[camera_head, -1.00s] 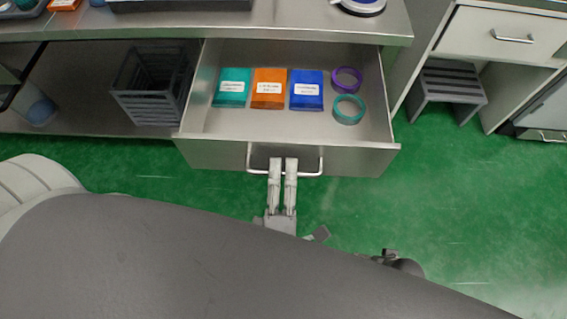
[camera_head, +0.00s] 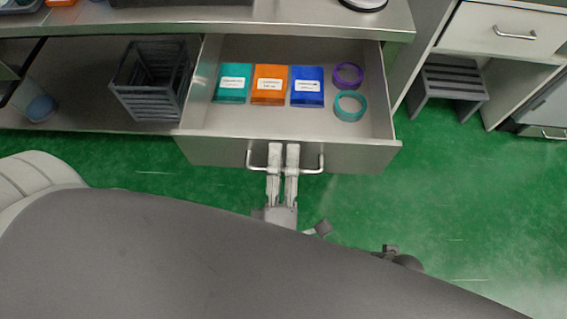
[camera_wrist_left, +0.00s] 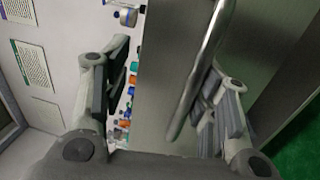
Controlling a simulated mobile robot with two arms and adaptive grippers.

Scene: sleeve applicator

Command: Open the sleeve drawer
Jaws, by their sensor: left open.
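The sleeve drawer (camera_head: 225,153) is pulled out from under the steel counter, and its inside shows. It holds a teal packet (camera_head: 234,83), an orange packet (camera_head: 269,85), a blue packet (camera_head: 307,87), a purple ring (camera_head: 348,76) and a teal ring (camera_head: 350,106). My left gripper (camera_head: 284,150) is at the drawer's bar handle (camera_head: 312,171), with its fingers slightly apart. In the left wrist view the fingers are spread wide and the handle (camera_wrist_left: 200,75) passes between them. Whether a finger touches the handle is unclear. My right gripper cannot be made out.
A dark crate (camera_head: 150,85) stands on the shelf left of the drawer. A grey step stool (camera_head: 447,82) stands on the right, below a closed white drawer (camera_head: 490,32). Green floor is clear in front on the right.

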